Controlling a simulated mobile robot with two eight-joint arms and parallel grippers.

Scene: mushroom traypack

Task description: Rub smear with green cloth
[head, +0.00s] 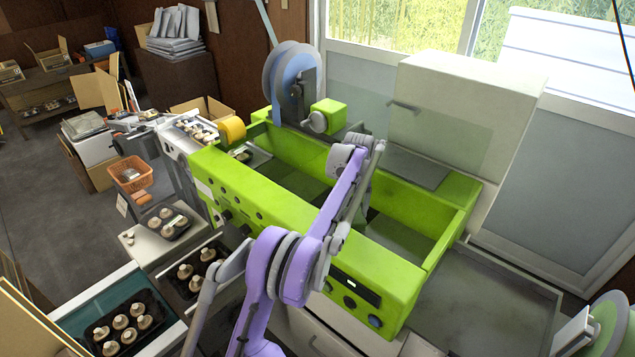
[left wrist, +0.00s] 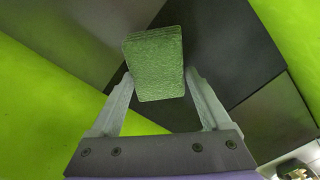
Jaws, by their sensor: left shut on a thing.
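The green cloth (left wrist: 155,62), a folded, thick, textured block, is between the fingers of my left gripper (left wrist: 160,82) in the left wrist view. The gripper is shut on it. In the head view my purple left arm reaches over the front wall of the lime-green machine (head: 290,230), and my left gripper (head: 360,195) hangs down inside its long trough. The cloth is over dark and grey floor panels (left wrist: 225,60); I cannot tell whether it touches them. I cannot make out the smear. My right gripper is not in view.
Lime-green walls enclose the trough on its long sides. A film roll (head: 291,80) and a white cabinet (head: 470,110) stand behind. Mushroom trays (head: 150,300) lie at the lower left. A grey table (head: 480,310) is at the lower right.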

